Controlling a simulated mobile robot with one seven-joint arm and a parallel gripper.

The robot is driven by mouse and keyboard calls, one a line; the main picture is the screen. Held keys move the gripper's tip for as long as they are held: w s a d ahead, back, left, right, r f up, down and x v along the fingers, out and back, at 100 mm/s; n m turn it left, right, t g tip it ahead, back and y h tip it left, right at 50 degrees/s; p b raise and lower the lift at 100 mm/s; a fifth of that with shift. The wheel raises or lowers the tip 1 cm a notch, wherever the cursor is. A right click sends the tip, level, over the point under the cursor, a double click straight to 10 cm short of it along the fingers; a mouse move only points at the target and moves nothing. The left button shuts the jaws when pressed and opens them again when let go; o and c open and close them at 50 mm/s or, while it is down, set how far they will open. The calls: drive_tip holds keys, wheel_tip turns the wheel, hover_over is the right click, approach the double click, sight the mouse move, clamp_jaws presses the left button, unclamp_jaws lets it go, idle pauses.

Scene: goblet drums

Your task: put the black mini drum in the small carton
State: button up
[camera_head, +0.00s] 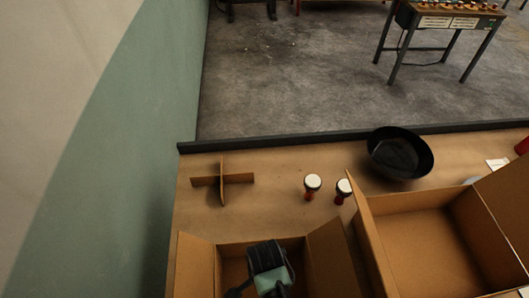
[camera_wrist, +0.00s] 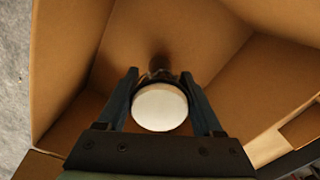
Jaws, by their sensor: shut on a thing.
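My gripper (camera_wrist: 160,76) is shut on the black mini drum (camera_wrist: 159,107), which shows its round white head and a dark body narrowing away beneath it. The small carton (camera_head: 194,266) stands open at the bottom of the head view, with its flaps spread. My gripper (camera_head: 268,268) is over its opening, and its fingers and the drum are hidden in that view. In the wrist view, the brown walls of the carton (camera_wrist: 215,35) surround the drum. I cannot tell whether the drum touches the carton floor.
Two red drums with white heads (camera_head: 312,183) (camera_head: 343,189) stand on the table behind the carton. A larger open carton (camera_head: 435,250) is at right, a black bowl (camera_head: 400,155) behind it. A cardboard cross (camera_head: 222,181) lies at left, near the green wall (camera_head: 165,140).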

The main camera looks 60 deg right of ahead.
drive_tip(key=shift+f, duration=0.7)
drive_tip(key=shift+f, duration=0.15)
drive_tip(key=o, duration=1.4)
